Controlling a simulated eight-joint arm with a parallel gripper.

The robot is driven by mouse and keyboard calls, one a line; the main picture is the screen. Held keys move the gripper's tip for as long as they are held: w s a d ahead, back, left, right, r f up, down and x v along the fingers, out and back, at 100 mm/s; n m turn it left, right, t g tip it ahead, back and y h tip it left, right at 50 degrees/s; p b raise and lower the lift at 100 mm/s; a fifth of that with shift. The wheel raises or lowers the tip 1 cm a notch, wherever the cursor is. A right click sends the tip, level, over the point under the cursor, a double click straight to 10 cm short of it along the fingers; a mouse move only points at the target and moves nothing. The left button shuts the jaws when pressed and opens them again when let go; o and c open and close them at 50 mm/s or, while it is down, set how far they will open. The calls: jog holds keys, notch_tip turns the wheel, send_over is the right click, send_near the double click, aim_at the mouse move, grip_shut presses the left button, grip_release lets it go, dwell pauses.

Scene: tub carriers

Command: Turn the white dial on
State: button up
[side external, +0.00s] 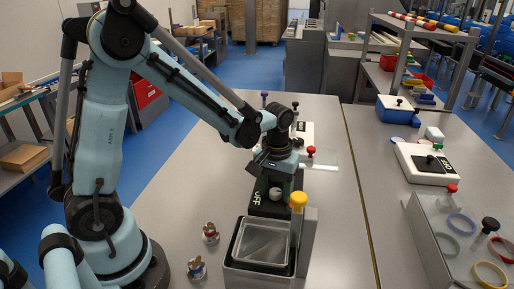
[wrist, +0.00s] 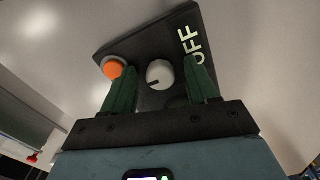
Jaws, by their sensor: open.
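The white dial (wrist: 160,74) sits on a black box (wrist: 141,46) with "OFF" printed in pale letters. A dark mark on the dial points to the lower left in the wrist view. An orange button (wrist: 113,68) is beside it. In the side view the dial (side external: 275,193) shows just below my gripper, on the black box (side external: 270,209). My gripper (wrist: 160,68) is open, its green fingers on either side of the dial in the wrist view. Gaps show between the fingers and the dial, and I see no contact.
A red knob (side external: 311,151) and a white device are behind.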

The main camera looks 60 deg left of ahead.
jog(key=shift+c, duration=0.4)
jog(key=c, duration=1)
jog(key=shift+n, duration=0.3)
jog(key=n, duration=0.9)
jog(key=shift+w+d+n, duration=0.1)
jog(key=shift+w+n, duration=0.05)
jog(key=shift+n, duration=0.15)
jog(key=o, duration=1.1)
